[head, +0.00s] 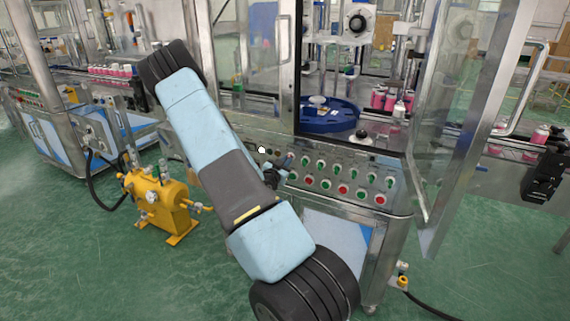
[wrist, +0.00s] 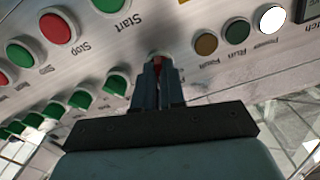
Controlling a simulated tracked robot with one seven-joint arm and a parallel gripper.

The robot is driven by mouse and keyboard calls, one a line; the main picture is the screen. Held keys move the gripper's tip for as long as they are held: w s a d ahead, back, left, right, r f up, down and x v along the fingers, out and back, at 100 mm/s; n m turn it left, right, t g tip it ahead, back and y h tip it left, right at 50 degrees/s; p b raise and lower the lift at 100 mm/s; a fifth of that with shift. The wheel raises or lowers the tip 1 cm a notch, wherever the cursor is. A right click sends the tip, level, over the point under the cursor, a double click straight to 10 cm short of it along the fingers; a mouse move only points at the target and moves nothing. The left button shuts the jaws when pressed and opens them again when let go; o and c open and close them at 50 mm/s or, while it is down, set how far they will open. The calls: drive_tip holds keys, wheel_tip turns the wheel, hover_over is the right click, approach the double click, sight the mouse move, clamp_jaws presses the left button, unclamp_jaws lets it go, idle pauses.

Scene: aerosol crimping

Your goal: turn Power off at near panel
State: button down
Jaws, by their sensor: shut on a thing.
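The near panel (head: 345,172) is a sloped metal face below the machine's window, with rows of green and red controls. In the wrist view the panel appears upside down. My gripper (wrist: 160,64) is at the panel face, its fingers shut on a small red knob (wrist: 160,60) that is mostly hidden between them. The knob's own label is hidden. A bright white lamp (wrist: 271,19) labelled Power shows at the upper right, beside a dark green Run lamp (wrist: 237,31) and an amber lamp (wrist: 206,43). The white lamp also shows in the head view (head: 261,149).
A green Start button (wrist: 108,4) and red Stop button (wrist: 56,28) sit left of my fingers in the wrist view, near several green knobs (wrist: 82,99). An open glass door (head: 462,110) stands right of the panel. A yellow pump unit (head: 158,205) stands on the floor left.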

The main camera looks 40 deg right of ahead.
drive_tip(key=shift+d+n, duration=0.1)
drive_tip(key=shift+n, duration=4.1)
drive_tip(key=c, duration=1.2)
unclamp_jaws()
drive_tip(key=v, duration=1.3)
drive_tip(key=shift+s+a+f, duration=0.15)
drive_tip(key=shift+a, duration=0.25)
